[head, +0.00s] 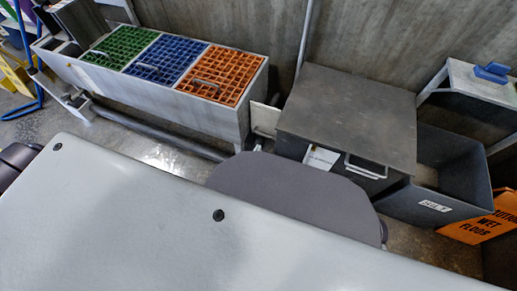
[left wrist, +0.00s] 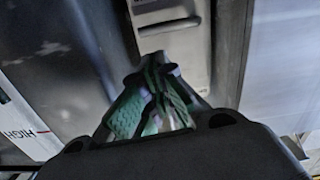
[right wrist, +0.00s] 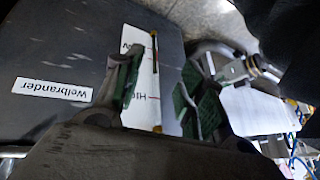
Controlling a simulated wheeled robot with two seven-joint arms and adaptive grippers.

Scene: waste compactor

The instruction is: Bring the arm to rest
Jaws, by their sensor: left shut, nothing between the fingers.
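My left gripper (left wrist: 157,72) shows in the left wrist view with its green-padded fingertips together and nothing between them. It points toward a grey metal surface with a raised light panel (left wrist: 170,25); I cannot tell whether it touches. My right gripper (right wrist: 160,75) shows in the right wrist view with its two green-padded fingers apart and nothing held. Beyond them is a dark surface (right wrist: 60,60) with a "Welbrander" label (right wrist: 52,89) and a white strip (right wrist: 140,75). Neither gripper's fingers can be made out in the head view.
A pale bench (head: 215,113) with green, blue and orange grates stands at the back left. A dark grey cabinet (head: 350,110) with a handle is right of it. Further right are an open grey bin (head: 440,205) and an orange wet-floor sign (head: 485,225). Bare floor (head: 165,155) shows before the bench.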

